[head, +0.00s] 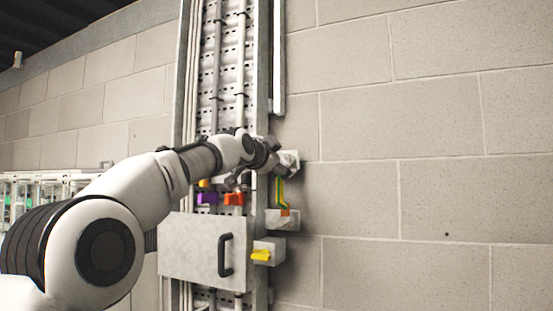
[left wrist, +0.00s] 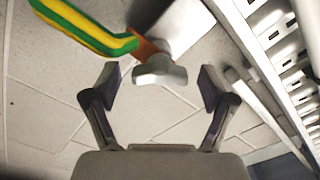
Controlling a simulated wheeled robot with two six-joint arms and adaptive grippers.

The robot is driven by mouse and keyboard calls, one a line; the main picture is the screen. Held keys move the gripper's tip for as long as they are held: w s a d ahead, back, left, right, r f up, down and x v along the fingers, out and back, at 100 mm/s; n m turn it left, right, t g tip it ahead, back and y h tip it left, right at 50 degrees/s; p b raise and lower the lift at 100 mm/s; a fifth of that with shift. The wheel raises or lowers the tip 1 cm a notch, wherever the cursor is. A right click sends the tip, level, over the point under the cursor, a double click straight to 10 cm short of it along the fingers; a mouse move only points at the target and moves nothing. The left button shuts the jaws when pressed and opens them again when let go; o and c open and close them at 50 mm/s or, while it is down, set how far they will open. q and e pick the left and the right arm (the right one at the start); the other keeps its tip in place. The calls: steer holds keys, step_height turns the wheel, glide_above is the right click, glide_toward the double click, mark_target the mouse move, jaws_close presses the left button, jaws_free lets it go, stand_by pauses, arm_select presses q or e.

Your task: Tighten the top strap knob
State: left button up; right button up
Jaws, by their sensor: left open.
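The silver-grey top strap knob (left wrist: 160,71) has a winged shape and sits over a copper-coloured lug (left wrist: 146,48) on a pale block (left wrist: 183,28). A green and yellow strap (left wrist: 85,28) runs from the lug; in the head view the strap (head: 280,190) hangs between an upper block (head: 289,160) and a lower block (head: 283,220). My left gripper (left wrist: 159,84) is open, its fingertips on either side of the knob with gaps on both sides. In the head view, my left gripper (head: 262,160) is at the upper block and hides the knob. My right gripper is not in view.
A perforated metal tray (head: 226,80) with cables runs up the block wall (head: 430,120). Purple (head: 207,198) and orange (head: 234,199) parts sit above a grey box (head: 190,250) with a black handle (head: 225,255). A yellow part (head: 261,255) is beside it. The wall at right is bare.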

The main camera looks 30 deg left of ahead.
arm_select(q)
steer(key=s, duration=0.7)
steer(key=shift+d, duration=0.2)
